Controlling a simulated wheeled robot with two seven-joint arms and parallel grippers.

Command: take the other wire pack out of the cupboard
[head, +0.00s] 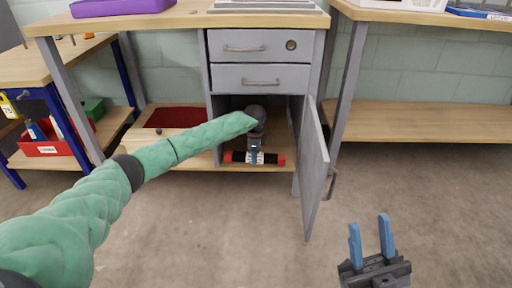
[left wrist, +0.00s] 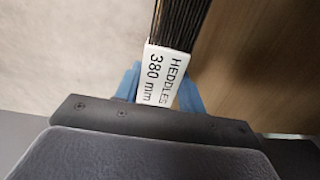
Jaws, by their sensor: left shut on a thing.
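The wire pack (head: 237,157) lies crosswise at the front of the cupboard's lower compartment. It is a dark bundle with red ends and a white label. My left gripper (head: 254,154) reaches into the cupboard (head: 214,112) and is shut on the pack at its middle. In the left wrist view the blue fingers straddle the pack's label (left wrist: 158,72), which reads "HEDDLES 380 mm", with dark wires (left wrist: 180,20) running beyond it. Whether the pack touches the cupboard floor is unclear. My right gripper (head: 370,228) is open and empty, out in front of the cupboard.
The cupboard door (head: 312,170) stands open to the right of the opening, its edge towards me. Two shut drawers (head: 260,77) are above. A table leg (head: 70,100) and lower shelf (head: 165,146) are left. The floor in front is clear.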

